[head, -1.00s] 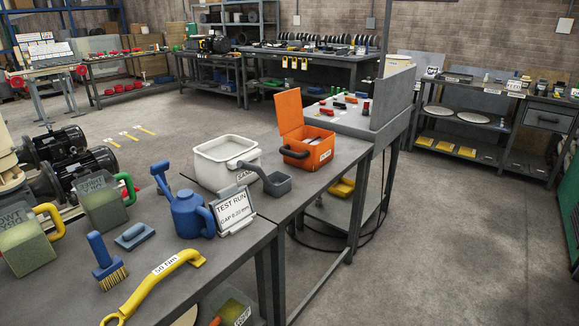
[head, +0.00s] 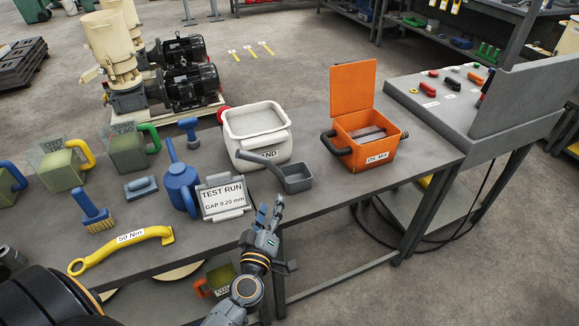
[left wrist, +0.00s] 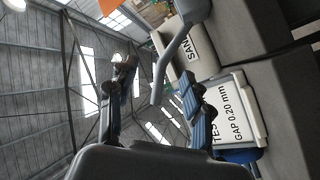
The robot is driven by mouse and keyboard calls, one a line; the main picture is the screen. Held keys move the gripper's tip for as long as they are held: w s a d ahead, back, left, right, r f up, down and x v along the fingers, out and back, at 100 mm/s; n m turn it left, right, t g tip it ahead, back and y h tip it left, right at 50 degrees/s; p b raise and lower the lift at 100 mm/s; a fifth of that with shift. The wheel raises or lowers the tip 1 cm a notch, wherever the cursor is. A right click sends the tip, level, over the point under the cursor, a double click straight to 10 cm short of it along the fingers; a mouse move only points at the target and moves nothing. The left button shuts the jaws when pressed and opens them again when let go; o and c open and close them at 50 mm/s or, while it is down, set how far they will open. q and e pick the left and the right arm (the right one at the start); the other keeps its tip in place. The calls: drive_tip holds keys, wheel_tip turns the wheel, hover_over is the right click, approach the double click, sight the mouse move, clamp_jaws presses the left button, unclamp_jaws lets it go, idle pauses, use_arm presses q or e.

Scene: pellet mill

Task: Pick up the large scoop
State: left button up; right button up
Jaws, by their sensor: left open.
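The large scoop is dark grey, with a square bowl (head: 297,179) and a long handle pointing left. My left gripper (head: 268,213) is open and empty, just in front of the table edge, below and left of the bowl in the head view. In the left wrist view the scoop's handle (left wrist: 168,65) shows beyond and between the two open fingers (left wrist: 160,92), apart from them. My right gripper is not in view.
An orange "OIL MIX" box (head: 367,140) with raised lid stands to the right. The tabletop between scoop and orange box is bare.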

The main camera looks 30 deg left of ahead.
sight(258, 162)
use_arm(q)
drive_tip(key=a+r+n+g+y, duration=0.1)
drive_tip(key=a+r+n+y, duration=0.1)
drive_tip(key=a+r+n, duration=0.2)
drive_tip(key=shift+y, duration=0.4)
drive_tip(key=p+x, duration=0.1)
drive_tip(key=x, duration=0.5)
drive_tip(key=shift+w+a+f, duration=0.1)
drive_tip(key=shift+w+a, duration=0.15)
drive_tip(key=shift+a, duration=0.1)
drive_tip(key=shift+f+x, duration=0.2)
drive_tip(key=shift+x, duration=1.35)
drive_tip(key=shift+f+x, duration=0.25)
drive_tip(key=shift+x, duration=1.3)
drive_tip(key=shift+d, duration=0.15)
drive_tip(key=shift+r, duration=0.1)
drive_tip(key=shift+c, duration=0.2)
clamp_jaws()
